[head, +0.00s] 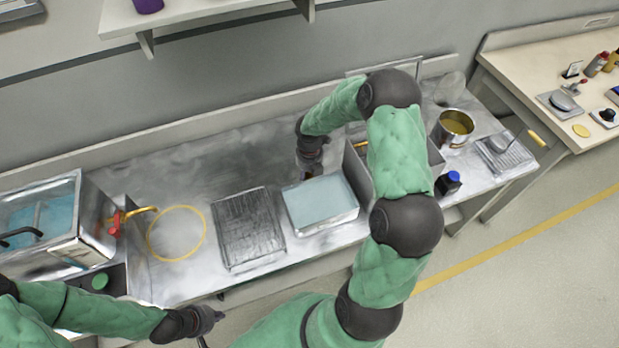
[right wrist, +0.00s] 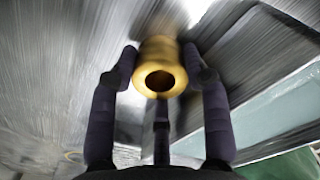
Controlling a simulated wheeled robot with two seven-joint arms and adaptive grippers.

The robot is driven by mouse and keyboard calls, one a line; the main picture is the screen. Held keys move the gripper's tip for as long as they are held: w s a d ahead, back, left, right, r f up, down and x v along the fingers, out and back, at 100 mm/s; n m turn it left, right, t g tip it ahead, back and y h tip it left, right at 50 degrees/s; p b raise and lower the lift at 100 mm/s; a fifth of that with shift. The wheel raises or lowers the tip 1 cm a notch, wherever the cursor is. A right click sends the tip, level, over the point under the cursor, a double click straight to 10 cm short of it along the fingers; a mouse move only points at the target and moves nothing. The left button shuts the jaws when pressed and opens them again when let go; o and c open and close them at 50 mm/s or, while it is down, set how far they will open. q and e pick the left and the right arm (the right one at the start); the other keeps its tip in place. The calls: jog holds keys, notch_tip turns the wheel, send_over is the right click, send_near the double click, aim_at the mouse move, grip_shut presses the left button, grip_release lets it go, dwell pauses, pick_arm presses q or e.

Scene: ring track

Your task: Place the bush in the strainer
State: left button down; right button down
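The bush (right wrist: 160,75) is a gold-coloured hollow cylinder between the fingers of my right gripper (right wrist: 160,62), which touch its sides. In the head view my right gripper (head: 309,168) points down over the bench just behind the tray of pale blue liquid; the bush cannot be made out there. My left gripper (head: 212,318) is at the bottom left, in front of the bench, and its fingers are too small to read. I cannot tell for certain which item is the strainer; a dark ribbed tray (head: 248,230) lies on the bench, left of the blue tray (head: 322,203).
A metal tank (head: 85,245) with blue liquid and a red-and-gold tap stands at the left, beside a yellow ring marking (head: 178,233). To the right are a brass-coloured pot (head: 456,126), a dark blue bottle (head: 448,183) and a small tray (head: 504,154). The bench's back middle is clear.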

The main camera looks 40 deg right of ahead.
aim_at(309, 175)
notch_tip(309, 175, up, 9)
jog(key=p, duration=0.3)
jog(key=shift+f, duration=0.15)
jog(key=shift+r, duration=0.65)
